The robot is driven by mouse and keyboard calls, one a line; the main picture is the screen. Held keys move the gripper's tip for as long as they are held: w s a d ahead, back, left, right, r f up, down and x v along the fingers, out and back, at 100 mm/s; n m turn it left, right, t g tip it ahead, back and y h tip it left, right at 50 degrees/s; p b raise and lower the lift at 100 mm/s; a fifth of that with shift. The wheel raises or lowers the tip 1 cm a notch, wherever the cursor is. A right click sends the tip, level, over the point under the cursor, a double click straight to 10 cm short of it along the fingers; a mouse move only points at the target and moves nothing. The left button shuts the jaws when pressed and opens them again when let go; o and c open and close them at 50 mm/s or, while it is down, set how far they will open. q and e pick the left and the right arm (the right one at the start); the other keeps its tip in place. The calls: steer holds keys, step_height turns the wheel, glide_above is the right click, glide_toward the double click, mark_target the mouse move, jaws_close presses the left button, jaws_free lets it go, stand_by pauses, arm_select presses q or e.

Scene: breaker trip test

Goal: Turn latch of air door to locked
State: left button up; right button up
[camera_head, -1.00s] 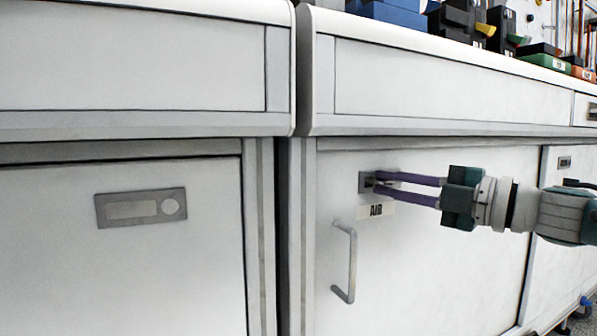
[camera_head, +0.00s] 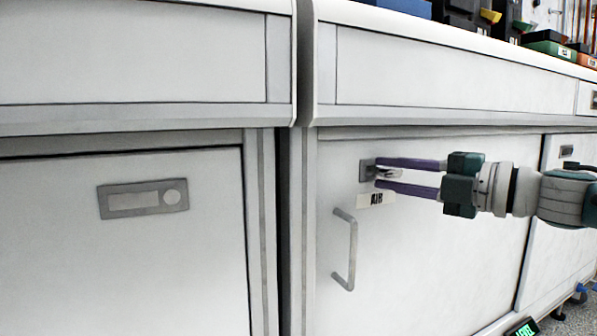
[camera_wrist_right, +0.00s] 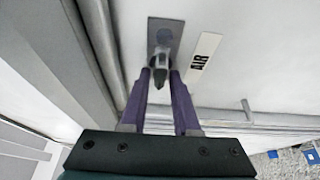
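The air door (camera_head: 440,250) is a pale grey panel with an "AIR" label (camera_head: 376,199) and a grey bar handle (camera_head: 346,250). Its latch is a small silver lever (camera_head: 387,173) on a dark grey plate (camera_head: 366,171) above the label. My right gripper (camera_head: 378,174) reaches in from the right, its purple fingers above and below the lever. The fingers stand apart, with narrow gaps beside the lever; light contact is hard to judge. My left gripper is out of view.
A closed cabinet door with a grey recessed plate (camera_head: 143,199) is at the left. The worktop edge (camera_head: 450,32) runs above the air door, with boxes and tools on it at the upper right. A dark display with green letters (camera_head: 522,329) shows at the bottom edge.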

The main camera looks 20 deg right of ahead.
steer(key=shift+o, duration=1.1)
steer(key=shift+s+d, duration=0.2)
steer(key=shift+s, duration=0.1)
steer(key=p+v, duration=0.3)
steer(key=v, duration=0.6)
steer(key=shift+p, duration=0.3)
steer(key=shift+s, duration=0.1)
